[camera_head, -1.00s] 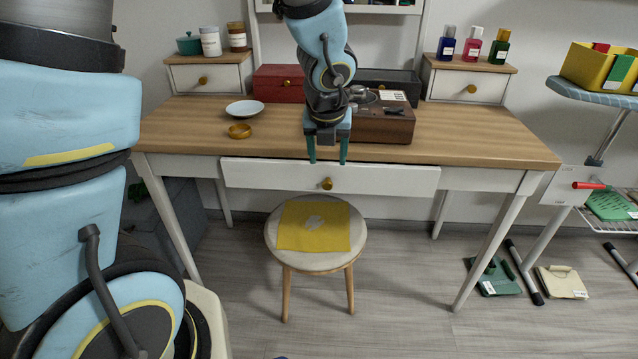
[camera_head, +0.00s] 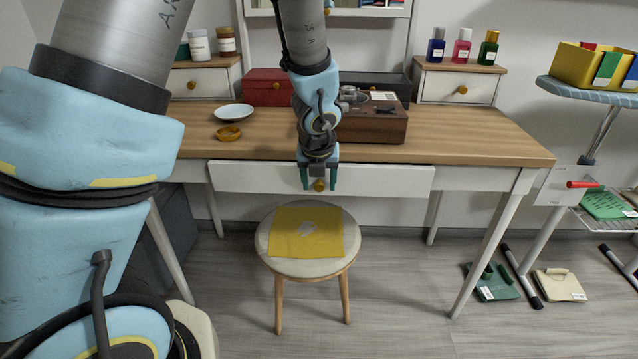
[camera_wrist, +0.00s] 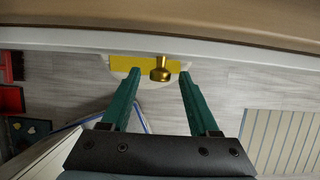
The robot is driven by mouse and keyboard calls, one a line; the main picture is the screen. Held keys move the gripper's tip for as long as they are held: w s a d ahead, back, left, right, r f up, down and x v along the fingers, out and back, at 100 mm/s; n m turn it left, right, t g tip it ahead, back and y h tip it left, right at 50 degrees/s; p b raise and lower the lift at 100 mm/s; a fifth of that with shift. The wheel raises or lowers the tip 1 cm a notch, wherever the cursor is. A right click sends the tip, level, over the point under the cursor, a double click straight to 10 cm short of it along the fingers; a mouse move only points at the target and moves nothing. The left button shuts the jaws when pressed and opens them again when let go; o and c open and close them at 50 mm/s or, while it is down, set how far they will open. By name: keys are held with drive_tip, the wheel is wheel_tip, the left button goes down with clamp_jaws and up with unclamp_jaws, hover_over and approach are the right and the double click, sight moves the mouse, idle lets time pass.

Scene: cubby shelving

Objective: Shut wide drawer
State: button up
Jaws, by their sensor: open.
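The wide drawer (camera_head: 384,180) is the white front under the middle of the wooden desktop, with one round gold knob (camera_head: 319,185). Its front appears to stand slightly out from the desk frame; the exact gap cannot be told. My gripper (camera_head: 319,187) is open in front of the drawer, its green fingers pointing down, one on each side of the knob in the head view. In the wrist view the knob (camera_wrist: 160,69) shows between the tips of my open gripper (camera_wrist: 158,74), with nothing held. Contact with the knob or drawer front cannot be told.
A round stool (camera_head: 279,268) with a yellow cloth (camera_head: 306,234) stands below the drawer. A rack stands at the right.

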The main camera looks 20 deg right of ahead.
clamp_jaws()
idle(0.4)
idle(0.9)
